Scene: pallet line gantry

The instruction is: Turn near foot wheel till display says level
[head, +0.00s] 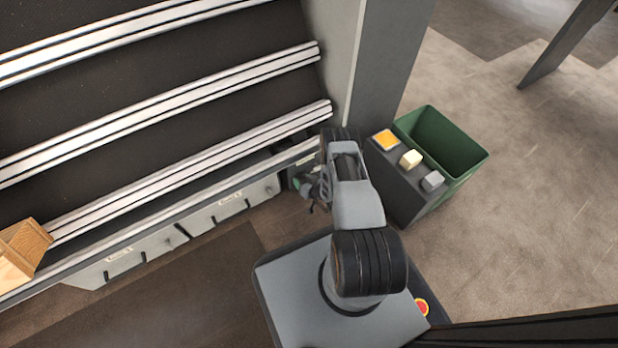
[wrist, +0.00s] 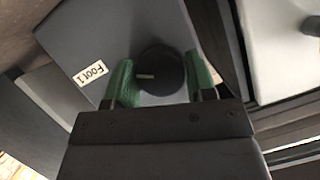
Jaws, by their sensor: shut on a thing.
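The near foot wheel (wrist: 160,66) is a dark round knob with a pale line mark, on a grey face beside a label (wrist: 91,73) reading "FOOT 1". My gripper (wrist: 158,82) is shut on it, one green finger at each side of the knob. The pale mark lies roughly level across the picture. In the head view my gripper (head: 304,184) is low at the right end of the line's front, and the wheel is hidden there. No display with readable words shows; an orange square (head: 386,140) on a dark cabinet is too small to read.
The dark cabinet (head: 402,182) also bears a cream block (head: 411,159) and a grey block (head: 433,181). A green bin (head: 452,168) stands behind it. A grey post (head: 358,60) rises near my arm. Labelled drawers (head: 232,207) run along the front. A wooden crate (head: 24,250) sits left.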

